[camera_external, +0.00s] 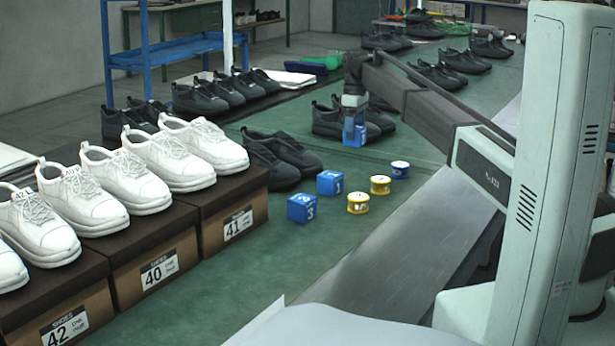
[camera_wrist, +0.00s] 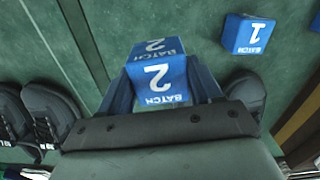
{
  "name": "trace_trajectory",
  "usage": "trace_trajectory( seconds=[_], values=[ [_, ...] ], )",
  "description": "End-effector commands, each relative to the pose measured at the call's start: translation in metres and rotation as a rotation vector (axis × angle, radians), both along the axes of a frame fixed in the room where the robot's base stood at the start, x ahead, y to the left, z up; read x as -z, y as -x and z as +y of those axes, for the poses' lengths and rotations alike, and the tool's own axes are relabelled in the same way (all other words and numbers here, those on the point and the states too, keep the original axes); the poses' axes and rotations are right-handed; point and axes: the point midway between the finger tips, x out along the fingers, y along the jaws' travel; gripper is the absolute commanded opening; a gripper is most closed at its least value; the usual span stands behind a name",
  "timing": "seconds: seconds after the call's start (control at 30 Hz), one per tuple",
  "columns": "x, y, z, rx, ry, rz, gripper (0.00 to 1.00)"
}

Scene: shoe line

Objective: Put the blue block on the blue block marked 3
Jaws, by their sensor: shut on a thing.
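My gripper (camera_external: 354,122) is shut on a blue block marked 2 (camera_external: 353,138). In the wrist view this block (camera_wrist: 158,75) sits between the two fingers. It is over the green table beside black shoes; I cannot tell whether it touches the surface. A blue block marked 1 (camera_external: 329,183) stands nearer the outside camera and also shows in the wrist view (camera_wrist: 248,34). The blue block marked 3 (camera_external: 303,208) stands in front of that one, apart from it, with nothing on top.
Two yellow-and-white cylinders (camera_external: 380,185) and a blue-and-white cylinder (camera_external: 400,169) stand right of the blocks. Black shoes (camera_external: 282,158) lie to the left. White shoes (camera_external: 187,152) sit on brown boxes (camera_external: 235,214). The green table (camera_external: 245,280) is clear in front of the blocks.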

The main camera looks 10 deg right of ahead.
Motion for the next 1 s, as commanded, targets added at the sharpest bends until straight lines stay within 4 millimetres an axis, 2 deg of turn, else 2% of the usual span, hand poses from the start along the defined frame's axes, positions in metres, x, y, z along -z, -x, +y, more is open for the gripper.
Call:
trace_trajectory(
  seconds=[0.17, 0.4, 0.6, 0.8, 1.0],
  values=[
    [-0.014, 0.038, 0.043, 0.008, -0.001, -0.001, 0.29],
    [-0.033, 0.112, 0.116, 0.034, -0.001, -0.001, 0.29],
    [-0.046, 0.175, 0.168, 0.059, -0.002, -0.001, 0.29],
    [-0.054, 0.224, 0.200, 0.078, -0.001, -0.001, 0.29],
    [-0.058, 0.246, 0.215, 0.090, -0.001, 0.000, 0.29]
  ],
)
